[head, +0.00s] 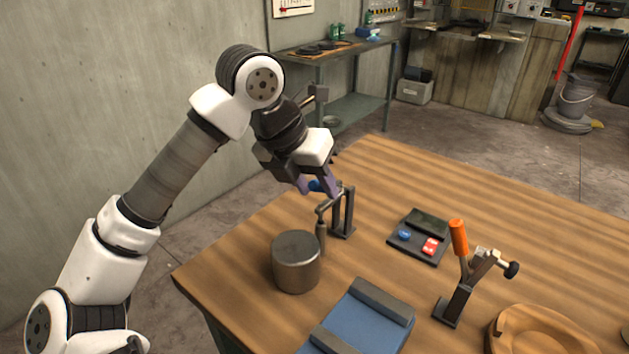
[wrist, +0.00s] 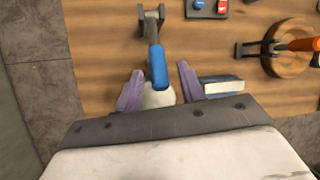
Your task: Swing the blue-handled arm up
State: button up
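The blue-handled arm shows its blue handle (head: 315,186) at my gripper in the head view. The handle also shows in the wrist view (wrist: 158,68), pointing toward my gripper. The arm joins a dark upright bracket (head: 345,215) on the table, and a grey rod (head: 321,232) hangs from it beside a metal cylinder (head: 296,262). My gripper (head: 318,190) has purple fingers. In the wrist view my gripper (wrist: 159,70) is open, with one finger on each side of the handle and gaps visible. Part of the handle is hidden by the fingers in the head view.
A button panel (head: 420,236) with blue and red buttons lies right of the bracket. Nearer are an orange-handled clamp (head: 459,238), a blue pad with grey bars (head: 365,322) and a round wooden piece (head: 540,330). The table's far part (head: 400,165) is clear.

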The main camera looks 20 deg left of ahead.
jog(key=shift+f, duration=0.1)
grip_shut()
